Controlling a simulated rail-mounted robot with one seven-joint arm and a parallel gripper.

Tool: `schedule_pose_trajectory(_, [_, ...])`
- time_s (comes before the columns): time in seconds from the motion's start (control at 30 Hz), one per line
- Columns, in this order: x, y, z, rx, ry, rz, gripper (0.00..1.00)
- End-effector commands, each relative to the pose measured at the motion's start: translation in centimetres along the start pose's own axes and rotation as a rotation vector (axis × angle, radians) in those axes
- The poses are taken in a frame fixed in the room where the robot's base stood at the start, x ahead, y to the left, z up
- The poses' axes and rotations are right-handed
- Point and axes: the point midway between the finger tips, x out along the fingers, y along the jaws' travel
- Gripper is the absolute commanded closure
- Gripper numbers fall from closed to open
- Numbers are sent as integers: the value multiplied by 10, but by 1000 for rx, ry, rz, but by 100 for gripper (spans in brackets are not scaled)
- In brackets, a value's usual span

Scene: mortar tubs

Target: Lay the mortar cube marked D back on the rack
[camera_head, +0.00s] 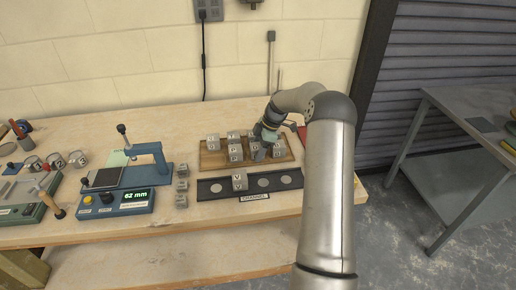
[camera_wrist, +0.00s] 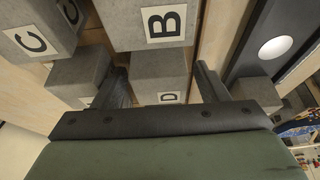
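The grey cube marked D (camera_wrist: 158,68) is in the middle of the wrist view, just below the cube marked B (camera_wrist: 150,22). My gripper (camera_wrist: 162,78) has one finger on each side of the D cube, with a narrow gap showing beside it, so it looks open. Its palm hides the near part of the cube. In the head view, my gripper (camera_head: 266,141) is low over the right part of the wooden rack (camera_head: 211,162), among the cubes. Letters on the rack cubes are too small to read surely there.
A cube marked C (camera_wrist: 40,35) is left of B.

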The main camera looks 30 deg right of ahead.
Motion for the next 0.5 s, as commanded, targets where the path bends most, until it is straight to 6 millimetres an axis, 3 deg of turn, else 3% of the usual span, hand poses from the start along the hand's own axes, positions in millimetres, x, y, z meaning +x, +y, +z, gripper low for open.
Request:
schedule_pose_trajectory(0.33, [-9,0,-1,0,0,2,33])
schedule_pose_trajectory(0.5, [-41,1,0,0,-1,6,33])
